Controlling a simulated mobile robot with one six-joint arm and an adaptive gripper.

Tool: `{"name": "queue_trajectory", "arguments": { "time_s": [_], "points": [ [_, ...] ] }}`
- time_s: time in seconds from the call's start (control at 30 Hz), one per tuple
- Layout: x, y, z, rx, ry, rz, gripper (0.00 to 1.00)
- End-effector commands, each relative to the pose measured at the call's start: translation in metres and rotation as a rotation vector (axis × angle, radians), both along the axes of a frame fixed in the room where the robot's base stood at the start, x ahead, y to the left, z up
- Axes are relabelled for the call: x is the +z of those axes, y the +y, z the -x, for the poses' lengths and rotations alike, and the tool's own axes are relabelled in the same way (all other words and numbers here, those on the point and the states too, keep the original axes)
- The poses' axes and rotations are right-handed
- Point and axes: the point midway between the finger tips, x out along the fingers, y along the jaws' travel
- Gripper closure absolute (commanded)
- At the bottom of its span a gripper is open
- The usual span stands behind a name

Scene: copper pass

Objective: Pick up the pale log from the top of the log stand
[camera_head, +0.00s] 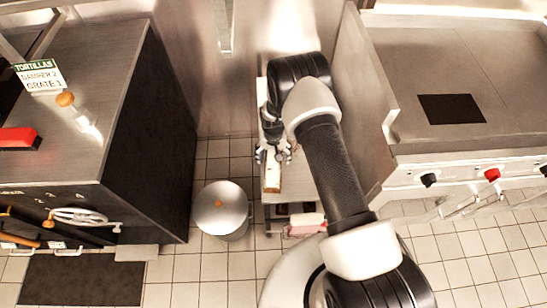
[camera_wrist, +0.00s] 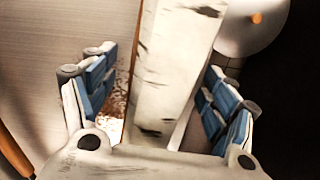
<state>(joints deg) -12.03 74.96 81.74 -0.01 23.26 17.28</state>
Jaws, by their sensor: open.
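The pale log (camera_wrist: 165,70) has white bark with dark marks. In the wrist view it runs lengthwise between the two blue-padded fingers of my gripper (camera_wrist: 160,85), which is open. A gap shows between the log and the fingers on each side. In the head view one end of the pale log (camera_head: 272,184) shows below my gripper (camera_head: 271,157); my arm hides the rest. The log lies on top of the narrow log stand (camera_head: 271,198), between the dark oven cabinet and the range.
A lidded metal bin (camera_head: 221,208) stands left of the log stand, and its lid also shows in the wrist view (camera_wrist: 240,25). The dark oven cabinet (camera_head: 155,125) is further left. The steel range (camera_head: 440,155) is at the right. Tiled floor is open in front.

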Motion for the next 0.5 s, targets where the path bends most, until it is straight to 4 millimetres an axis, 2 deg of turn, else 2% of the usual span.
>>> {"name": "queue_trajectory", "arguments": {
  "time_s": [0.1,0.5],
  "points": [
    [0.0014,0.0001,-0.0002,0.0,0.0,0.0,0.21],
    [0.0014,0.0,0.0001,0.0,0.0,0.0,0.48]
  ]
}}
